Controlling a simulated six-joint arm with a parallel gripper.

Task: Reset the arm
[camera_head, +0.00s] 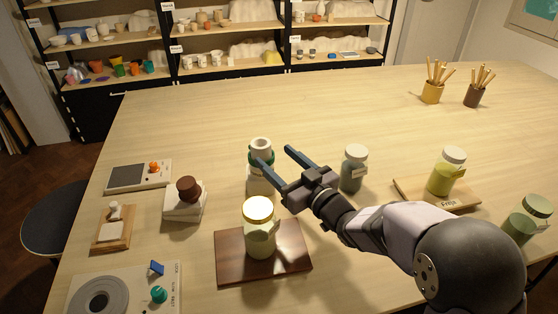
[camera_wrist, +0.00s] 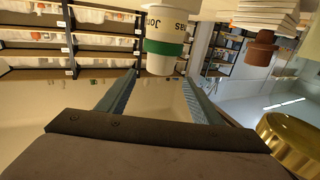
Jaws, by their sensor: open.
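My gripper (camera_head: 271,155) is open over the middle of the table, with its two long blue-grey fingers spread and pointing to the back left. It also shows open in the wrist view (camera_wrist: 160,78), with nothing gripped between the fingers. A white cup with a green band (camera_head: 261,146) is close by the fingertips. In the head view the left finger hides part of it. In the wrist view the cup (camera_wrist: 165,30) appears just beyond the fingertips, with dark lettering partly readable. I cannot tell whether a finger touches it.
A jar with a gold lid (camera_head: 258,215) stands on a dark wooden board (camera_head: 230,262) left of my wrist. A grey-blue jar (camera_head: 354,172) stands right of the gripper. A green jar (camera_head: 445,176) is on a light board (camera_head: 408,190). The table's far middle is clear.

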